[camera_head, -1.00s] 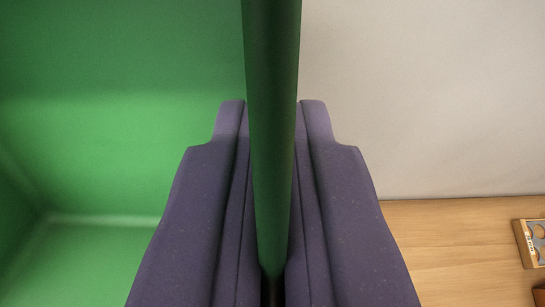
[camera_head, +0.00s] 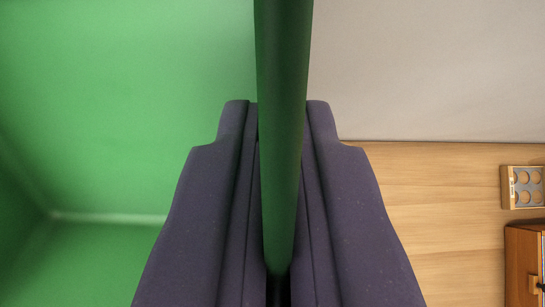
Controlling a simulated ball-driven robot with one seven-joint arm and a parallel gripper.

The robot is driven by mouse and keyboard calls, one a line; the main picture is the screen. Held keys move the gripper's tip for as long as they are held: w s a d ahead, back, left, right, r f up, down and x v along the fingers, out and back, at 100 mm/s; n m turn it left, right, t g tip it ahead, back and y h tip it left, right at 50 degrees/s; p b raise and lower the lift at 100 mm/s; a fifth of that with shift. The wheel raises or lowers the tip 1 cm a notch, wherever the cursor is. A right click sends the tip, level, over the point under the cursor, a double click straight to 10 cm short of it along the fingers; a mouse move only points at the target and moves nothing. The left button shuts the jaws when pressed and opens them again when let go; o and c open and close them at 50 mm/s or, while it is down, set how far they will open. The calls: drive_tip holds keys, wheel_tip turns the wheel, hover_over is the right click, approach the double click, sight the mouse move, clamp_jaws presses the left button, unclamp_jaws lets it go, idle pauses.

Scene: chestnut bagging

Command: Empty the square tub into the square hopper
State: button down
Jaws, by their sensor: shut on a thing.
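The green tub (camera_head: 120,120) fills the left half of the view, with its smooth inner walls and an inside corner at the lower left. No contents show in the visible part. My gripper (camera_head: 279,112) is shut on the tub's wall, one purple finger on each side. The wall's dark green edge (camera_head: 283,60) runs up the middle of the picture between the fingers. Most of the tub's outside lies hidden behind the wall and the right finger. The square hopper is not in view.
A plain pale surface (camera_head: 430,70) fills the upper right. Below it is a bare light wood surface (camera_head: 440,210). A small wooden holder with round openings (camera_head: 507,187) lies at the right edge, above a brown wooden piece (camera_head: 520,265) cut off by the frame.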

drive_tip(key=shift+d+r, duration=0.15)
drive_tip(key=shift+r, duration=0.05)
drive_tip(key=d+p+v, duration=0.1)
drive_tip(key=v, duration=0.8)
drive_tip(key=shift+w+d+r, duration=0.15)
drive_tip(key=shift+d+r, duration=0.2)
drive_tip(key=shift+f, duration=0.1)
